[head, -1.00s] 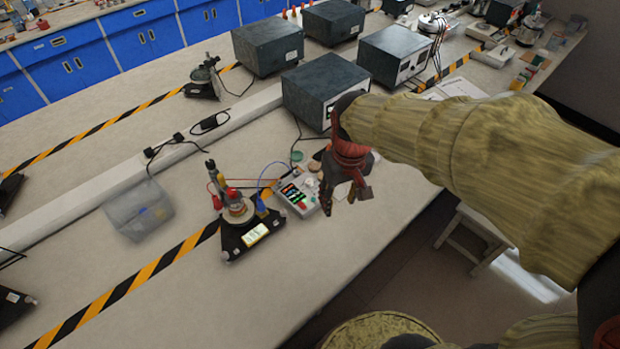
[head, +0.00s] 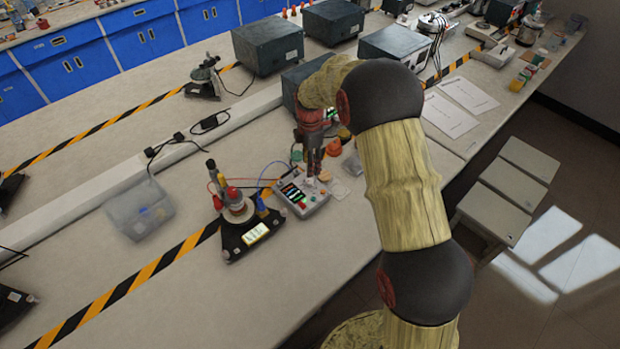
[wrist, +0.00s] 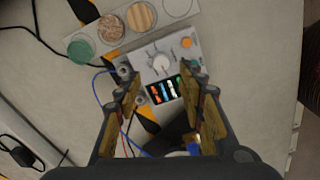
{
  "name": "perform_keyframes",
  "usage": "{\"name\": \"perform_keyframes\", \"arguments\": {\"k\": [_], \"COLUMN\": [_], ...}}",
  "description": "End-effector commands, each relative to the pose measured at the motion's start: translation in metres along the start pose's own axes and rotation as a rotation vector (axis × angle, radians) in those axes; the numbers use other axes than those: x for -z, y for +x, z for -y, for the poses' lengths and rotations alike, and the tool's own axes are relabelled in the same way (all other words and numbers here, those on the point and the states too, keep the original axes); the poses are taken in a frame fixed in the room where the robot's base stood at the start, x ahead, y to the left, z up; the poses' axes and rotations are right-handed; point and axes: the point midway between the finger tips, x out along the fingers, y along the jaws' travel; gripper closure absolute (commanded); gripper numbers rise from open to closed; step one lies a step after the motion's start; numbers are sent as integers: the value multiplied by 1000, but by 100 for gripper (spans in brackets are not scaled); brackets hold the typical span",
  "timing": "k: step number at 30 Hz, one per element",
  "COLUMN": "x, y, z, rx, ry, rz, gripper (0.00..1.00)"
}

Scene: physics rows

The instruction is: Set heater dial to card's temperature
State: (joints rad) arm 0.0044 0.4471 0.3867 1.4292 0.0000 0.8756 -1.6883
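A light grey control box (head: 307,204) stands on the bench beside a black triangular stand. In the wrist view the box (wrist: 143,52) has a round white dial (wrist: 162,64), a small orange button and a dark display (wrist: 166,91) with coloured bars. The dial's setting is too small to read. My gripper (head: 314,174) points down just above the box. Its fingers (wrist: 164,80) are open and empty, one to each side of the dial and display in the wrist view. I cannot tell whether they touch anything. No temperature card is clearly identifiable.
A strip with several round samples, including a green disc (wrist: 81,48) and a wooden disc (wrist: 142,16), lies beside the box. The black stand (head: 240,240) with wires is close on the left. A clear bin (head: 140,210) is farther left. White papers (head: 450,115) lie on the right.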

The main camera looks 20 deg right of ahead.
Motion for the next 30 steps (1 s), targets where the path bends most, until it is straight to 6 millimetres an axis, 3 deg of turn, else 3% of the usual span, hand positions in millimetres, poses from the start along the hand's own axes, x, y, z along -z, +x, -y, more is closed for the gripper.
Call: {"name": "perform_keyframes", "arguments": {"k": [8,21,30], "x": [0,0,0], "y": [8,69,79], "z": [2,2,2], "rx": [4,4,3], "ry": [-154,-152,-151], "rz": [-1,-1,-1], "gripper": [60,60,60]}}
